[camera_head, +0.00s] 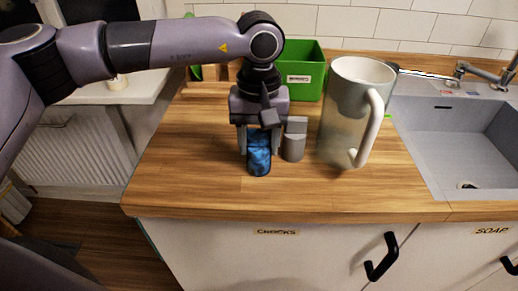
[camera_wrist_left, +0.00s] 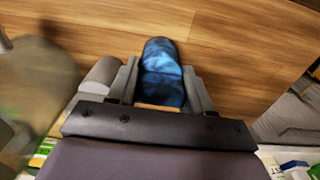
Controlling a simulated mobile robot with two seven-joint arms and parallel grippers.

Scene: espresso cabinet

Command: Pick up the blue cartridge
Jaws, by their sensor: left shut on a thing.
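The blue cartridge (camera_head: 259,158) is a small upright blue cylinder at the wooden counter's front middle. My left gripper (camera_head: 259,148) comes down over it from above, with one finger on each side. In the left wrist view the cartridge (camera_wrist_left: 162,72) sits between the two fingers of my left gripper (camera_wrist_left: 161,85), which are shut on it. I cannot tell whether its base touches the counter. A grey cylinder (camera_head: 293,147) stands close to the right of the gripper. My right gripper is not in view.
A large translucent pitcher (camera_head: 340,120) with a white handle stands to the right. A green box (camera_head: 309,84) is behind. A sink (camera_head: 460,140) is at the right. The wooden counter (camera_head: 190,180) is clear at front left.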

